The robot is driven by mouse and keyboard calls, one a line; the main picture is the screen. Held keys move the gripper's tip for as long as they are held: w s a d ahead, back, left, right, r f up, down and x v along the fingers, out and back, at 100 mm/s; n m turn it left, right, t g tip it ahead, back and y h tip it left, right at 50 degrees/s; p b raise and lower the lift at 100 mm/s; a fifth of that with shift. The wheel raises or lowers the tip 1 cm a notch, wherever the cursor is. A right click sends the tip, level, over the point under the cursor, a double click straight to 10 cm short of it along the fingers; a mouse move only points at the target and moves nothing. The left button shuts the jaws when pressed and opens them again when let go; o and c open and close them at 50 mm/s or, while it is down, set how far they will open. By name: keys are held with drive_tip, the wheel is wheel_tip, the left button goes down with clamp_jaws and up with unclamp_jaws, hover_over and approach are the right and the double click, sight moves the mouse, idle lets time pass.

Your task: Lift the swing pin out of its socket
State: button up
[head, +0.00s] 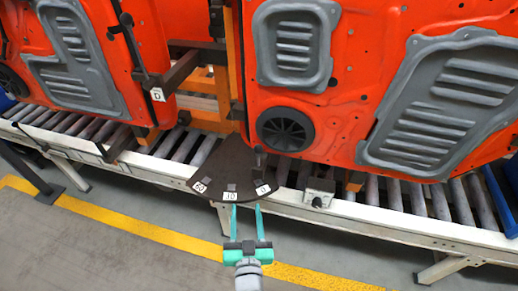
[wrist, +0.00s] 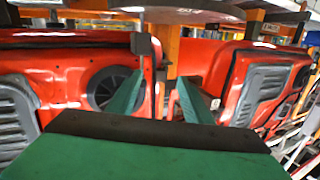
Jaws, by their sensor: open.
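A dark upright pin (head: 260,160), which looks like the swing pin, stands near the label 0 on the dark fan-shaped plate (head: 232,160). Its lower end and socket are too small to make out clearly. My gripper (head: 246,206) is open and empty, its two teal fingers pointing at the plate's front edge, apart from the pin. In the wrist view the open fingers of my gripper (wrist: 160,82) show, with a dark square-ended post (wrist: 146,46) by the left fingertip; I cannot tell whether they touch.
Orange door panels (head: 375,50) with grey insets hang behind the plate. A dark bar with a D tag (head: 157,94) sits at upper left. A roller conveyor (head: 400,197) runs across. A small grey box (head: 319,192) is right of the plate. The floor in front is clear.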

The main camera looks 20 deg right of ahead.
sight(258, 153)
drive_tip(key=w+d+r+m+h, duration=0.1)
drive_tip(key=w+d+r, duration=0.1)
drive_tip(key=w, duration=0.4)
drive_tip(key=w+d+r+m+h, duration=0.1)
drive_tip(key=w+d+r, duration=0.1)
drive_tip(key=w+d, duration=0.2)
drive_tip(key=w+d+r, duration=0.3)
drive_tip(key=w, duration=0.4)
drive_tip(key=shift+w+d+r+m+h, duration=0.1)
drive_tip(key=shift+w+d+m+h, duration=0.3)
